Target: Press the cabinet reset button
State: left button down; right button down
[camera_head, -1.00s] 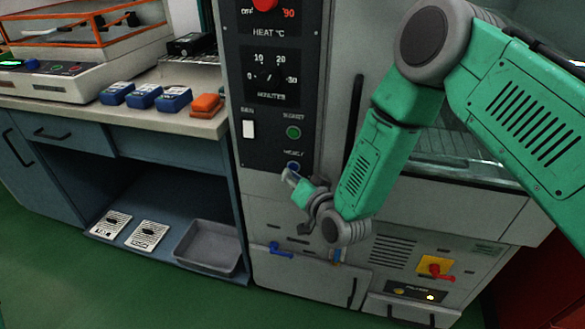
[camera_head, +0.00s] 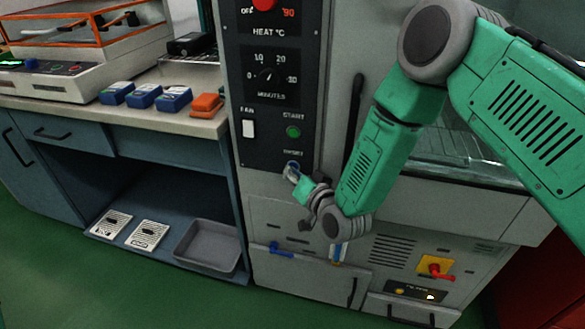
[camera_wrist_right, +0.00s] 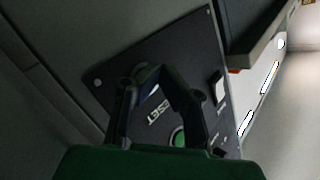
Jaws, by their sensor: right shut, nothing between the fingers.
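The cabinet's dark control panel (camera_head: 263,150) carries a round reset button (camera_head: 293,166) near its bottom edge, under a small label. My right gripper (camera_head: 291,173) is shut and empty, its tips at the button and covering much of it; I cannot tell whether they touch it or press it in. In the right wrist view the closed fingers (camera_wrist_right: 148,72) reach over the panel, with the RESET label (camera_wrist_right: 160,104) showing between them. The button is mostly hidden behind the fingertips there. My left gripper is not in view.
The green start button (camera_head: 293,132) is just above the reset button, with a white fan switch (camera_head: 249,129) to its left. A vertical door handle (camera_head: 355,115) stands right of the panel. A counter (camera_head: 190,122) with blue boxes is at left.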

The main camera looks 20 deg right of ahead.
jog(key=shift+w+d, duration=0.1)
dwell(0.3)
jog(key=shift+s+a+p, duration=0.3)
jog(key=shift+s+a, duration=0.2)
jog(key=shift+s, duration=0.2)
jog(key=s+a, duration=0.1)
jog(key=s+a+p, duration=0.1)
jog(key=s, duration=0.2)
jog(key=shift+s+a, duration=0.1)
jog(key=shift+a, duration=0.3)
dwell(0.6)
